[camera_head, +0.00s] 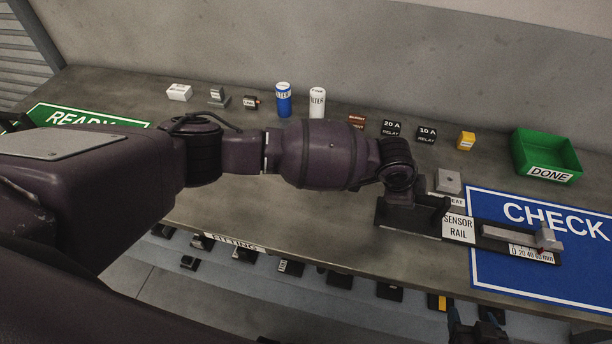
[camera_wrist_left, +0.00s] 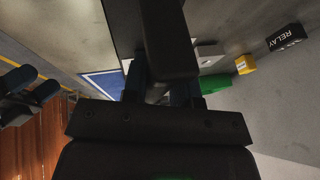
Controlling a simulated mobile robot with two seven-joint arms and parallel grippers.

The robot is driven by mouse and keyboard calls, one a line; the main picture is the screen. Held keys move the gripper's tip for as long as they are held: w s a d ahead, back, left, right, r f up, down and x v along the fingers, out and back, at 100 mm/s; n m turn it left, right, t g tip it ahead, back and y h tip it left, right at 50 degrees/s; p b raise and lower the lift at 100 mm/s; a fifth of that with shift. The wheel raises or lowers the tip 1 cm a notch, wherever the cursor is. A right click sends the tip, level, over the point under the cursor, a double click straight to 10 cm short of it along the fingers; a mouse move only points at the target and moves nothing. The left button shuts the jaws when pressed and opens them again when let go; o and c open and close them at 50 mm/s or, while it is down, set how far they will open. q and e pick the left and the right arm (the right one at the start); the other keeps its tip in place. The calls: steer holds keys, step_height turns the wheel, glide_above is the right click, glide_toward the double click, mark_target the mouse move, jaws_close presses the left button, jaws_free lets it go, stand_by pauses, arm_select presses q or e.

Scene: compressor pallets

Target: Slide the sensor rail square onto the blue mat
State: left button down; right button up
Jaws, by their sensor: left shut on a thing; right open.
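The sensor rail (camera_head: 458,229) is a long black base with a white label, a scale and a grey block at its right end. Its right part lies over the blue CHECK mat (camera_head: 555,218); its left part sticks out past the mat's left edge onto the bench. It looks roughly parallel to the mat's long edges. My left gripper (camera_head: 430,207) is shut on the rail's dark handle at the left part; the wrist view shows the fingers (camera_wrist_left: 165,88) on either side of it. My right gripper (camera_head: 476,326) is open and empty, low in front of the bench edge.
A green DONE bin (camera_head: 548,156) stands behind the mat. A grey block (camera_head: 448,181) sits just behind the rail. Relays (camera_head: 391,128), a yellow block (camera_head: 466,141) and filters (camera_head: 283,100) line the back.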

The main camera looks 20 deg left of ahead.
arm_select(q)
steer(key=shift+s+f, duration=0.2)
steer(key=shift+f, duration=0.15)
steer(key=c, duration=1.3)
jaws_free()
steer(key=o, duration=0.5)
steer(key=shift+w+r, duration=0.1)
steer(key=shift+w, duration=0.05)
steer(key=shift+r, duration=0.15)
steer(key=v, duration=1.2)
